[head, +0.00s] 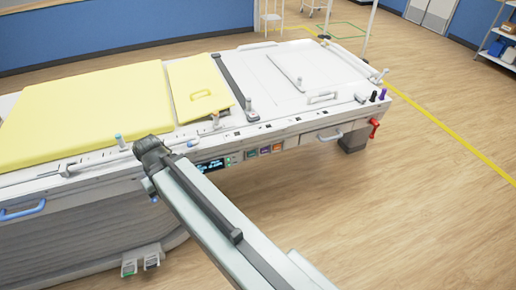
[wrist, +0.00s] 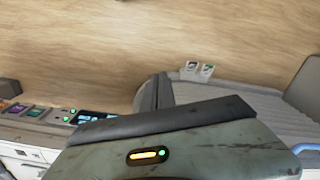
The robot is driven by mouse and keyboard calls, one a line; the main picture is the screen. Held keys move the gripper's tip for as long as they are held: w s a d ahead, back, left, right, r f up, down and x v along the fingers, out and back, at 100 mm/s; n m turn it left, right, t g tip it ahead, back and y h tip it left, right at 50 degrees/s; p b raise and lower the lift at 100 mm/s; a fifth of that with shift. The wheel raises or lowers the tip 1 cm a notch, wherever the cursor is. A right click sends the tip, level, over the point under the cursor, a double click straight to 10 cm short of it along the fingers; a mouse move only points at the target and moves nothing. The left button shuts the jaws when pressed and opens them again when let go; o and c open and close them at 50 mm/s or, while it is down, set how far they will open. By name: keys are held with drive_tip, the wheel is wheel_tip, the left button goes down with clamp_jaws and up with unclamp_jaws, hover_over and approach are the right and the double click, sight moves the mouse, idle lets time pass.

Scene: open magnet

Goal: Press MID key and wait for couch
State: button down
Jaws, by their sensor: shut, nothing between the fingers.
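The couch has a yellow pad (head: 90,110) and a white top (head: 290,75). On its near side are a lit display (head: 211,165) and a row of three keys: a green one (head: 251,154), a purple one (head: 264,151) and an orange-red one (head: 277,148). Their labels are too small to read, so I cannot tell which is MID. The display (wrist: 95,116) and keys (wrist: 35,112) also show at the left of the wrist view. My gripper (head: 150,148) is shut and empty at the couch's near edge, left of the display and apart from the keys. My arm hides part of the couch side.
Foot pedals (head: 141,261) sit at the couch base, and also show in the wrist view (wrist: 197,71). A red lever (head: 374,127) and dark and purple knobs (head: 381,94) are at the right end. Open wooden floor (head: 420,210) lies to the right.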

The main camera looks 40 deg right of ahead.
sight(265, 151)
drive_tip(key=d+f+m+t+y+b, duration=0.2)
drive_tip(key=d+f+m+b, duration=0.15)
drive_tip(key=d+b, duration=0.35)
drive_tip(key=w+d+f+m+t+y+b, duration=0.1)
drive_tip(key=d+f+m+b, duration=0.2)
drive_tip(key=d+f+b, duration=0.35)
drive_tip(key=d+f+m+t+y+b, duration=0.2)
drive_tip(key=d+f+m+b, duration=0.15)
drive_tip(key=d, duration=0.55)
drive_tip(key=s+d+m+t+b, duration=0.3)
drive_tip(key=s+d+m+b, duration=0.1)
drive_tip(key=d, duration=0.7)
drive_tip(key=s+d+m+t+h+b, duration=0.1)
drive_tip(key=s+d+m+t+b, duration=0.3)
drive_tip(key=d, duration=0.8)
drive_tip(key=s+b, duration=0.1)
drive_tip(key=b, duration=0.1)
drive_tip(key=shift+s+f+b, duration=0.15)
drive_tip(key=shift+b, duration=0.25)
drive_tip(key=shift+d, duration=0.15)
drive_tip(key=w+d, duration=0.3)
drive_tip(key=w, duration=0.5)
